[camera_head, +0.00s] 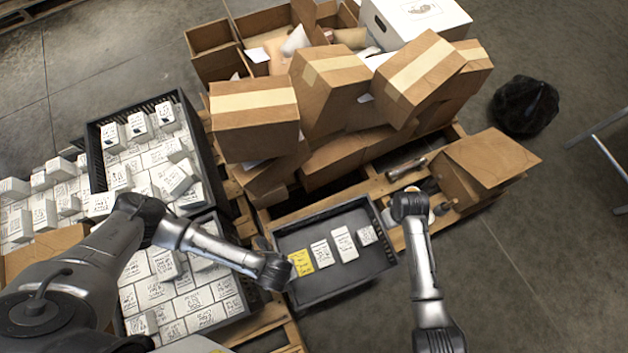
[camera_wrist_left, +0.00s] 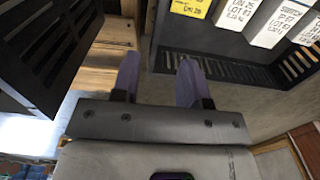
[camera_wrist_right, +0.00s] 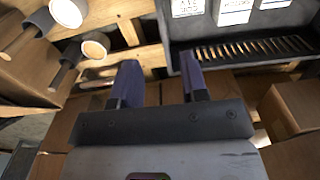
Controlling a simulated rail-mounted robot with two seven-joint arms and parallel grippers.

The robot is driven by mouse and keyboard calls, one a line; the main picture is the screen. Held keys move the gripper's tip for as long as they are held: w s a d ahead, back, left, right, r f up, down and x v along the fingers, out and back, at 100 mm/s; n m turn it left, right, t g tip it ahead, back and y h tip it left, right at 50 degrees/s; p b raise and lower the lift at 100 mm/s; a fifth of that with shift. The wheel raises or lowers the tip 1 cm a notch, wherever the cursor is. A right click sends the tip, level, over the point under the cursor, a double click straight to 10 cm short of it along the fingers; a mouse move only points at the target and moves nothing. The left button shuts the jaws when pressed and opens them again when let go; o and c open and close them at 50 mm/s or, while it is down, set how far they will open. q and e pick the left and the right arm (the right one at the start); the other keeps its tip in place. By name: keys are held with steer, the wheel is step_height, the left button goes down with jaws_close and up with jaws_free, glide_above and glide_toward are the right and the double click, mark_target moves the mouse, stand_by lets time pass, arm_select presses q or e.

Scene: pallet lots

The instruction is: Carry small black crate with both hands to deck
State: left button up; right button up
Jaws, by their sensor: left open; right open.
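The small black crate (camera_head: 335,283) sits on the wooden pallet, with a yellow box (camera_head: 300,262) and several white boxes inside. My left gripper (camera_head: 272,262) is at its left wall, open. I cannot tell whether either gripper touches the crate.
A large black crate (camera_head: 95,150) full of white boxes stands left, with another filled crate (camera_head: 185,290) near it. Cardboard boxes (camera_head: 255,115) pile up behind the small crate. A pallet (camera_head: 380,185) holds cups and an open carton (camera_head: 480,170).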

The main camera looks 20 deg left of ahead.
mark_target(383, 229)
arm_select(q)
steer(key=shift+s, duration=0.15)
arm_select(e)
steer(key=shift+s, duration=0.1)
arm_select(q)
steer(key=shift+f, duration=6.85)
arm_select(e)
steer(key=shift+f, duration=6.85)
steer(key=shift+f, duration=0.1)
arm_select(q)
jaws_close()
arm_select(e)
jaws_close()
steer(key=shift+d, duration=0.1)
